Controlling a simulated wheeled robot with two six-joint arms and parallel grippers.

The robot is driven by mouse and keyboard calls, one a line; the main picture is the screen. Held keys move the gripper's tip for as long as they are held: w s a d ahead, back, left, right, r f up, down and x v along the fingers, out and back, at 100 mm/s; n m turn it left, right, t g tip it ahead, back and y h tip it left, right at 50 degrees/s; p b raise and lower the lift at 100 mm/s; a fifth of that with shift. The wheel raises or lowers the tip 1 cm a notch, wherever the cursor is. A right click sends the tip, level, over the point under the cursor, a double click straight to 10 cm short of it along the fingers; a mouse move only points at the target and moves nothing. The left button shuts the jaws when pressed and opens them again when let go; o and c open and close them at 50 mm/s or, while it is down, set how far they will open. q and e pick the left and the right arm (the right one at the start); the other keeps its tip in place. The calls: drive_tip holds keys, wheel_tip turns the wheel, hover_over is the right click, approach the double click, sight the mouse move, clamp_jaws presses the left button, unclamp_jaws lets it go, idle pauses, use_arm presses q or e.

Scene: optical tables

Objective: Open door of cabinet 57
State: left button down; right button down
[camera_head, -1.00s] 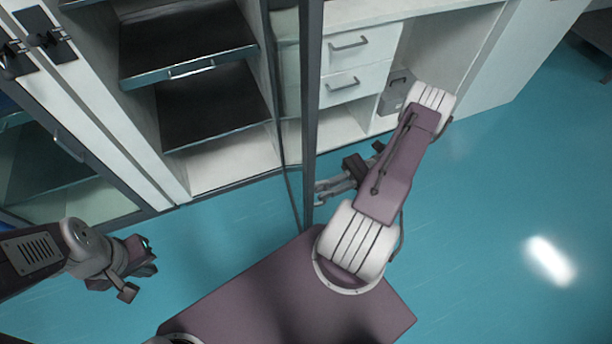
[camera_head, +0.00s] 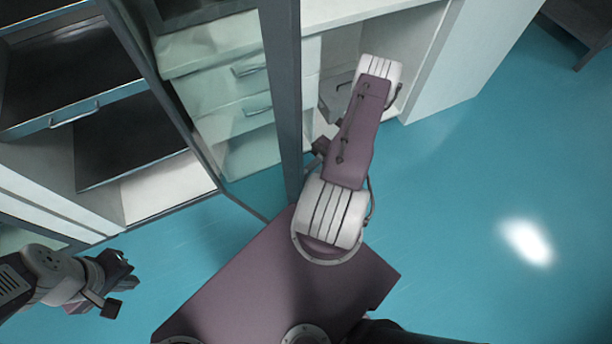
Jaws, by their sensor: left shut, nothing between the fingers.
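A glass door (camera_head: 230,150) with a dark frame stands swung out from the cabinet (camera_head: 170,190) at the left. Its thick free-edge post (camera_head: 283,100) runs down the middle of the view. The open cabinet bay shows dark pull-out shelves; no number is legible. My right arm reaches up on the right side of the post. Only a small dark part of the right gripper (camera_head: 320,148) shows beside the post; its fingers are hidden, so contact with the door cannot be told. My left gripper (camera_head: 122,294) is shut and empty at the lower left, apart from the door.
White drawers (camera_head: 250,75) show through the glass, in a neighbouring unit. A white side panel (camera_head: 440,70) stands right of my right arm. Blue floor (camera_head: 470,180) is free on the right. A dark table (camera_head: 575,35) stands at the top right.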

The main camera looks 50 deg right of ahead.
drive_tip(key=shift+d+f, duration=0.1)
drive_tip(key=shift+d, duration=0.3)
drive_tip(key=c, duration=1.5)
unclamp_jaws()
drive_tip(key=d+b, duration=0.1)
drive_tip(key=d, duration=0.6)
drive_tip(key=shift+d, duration=0.2)
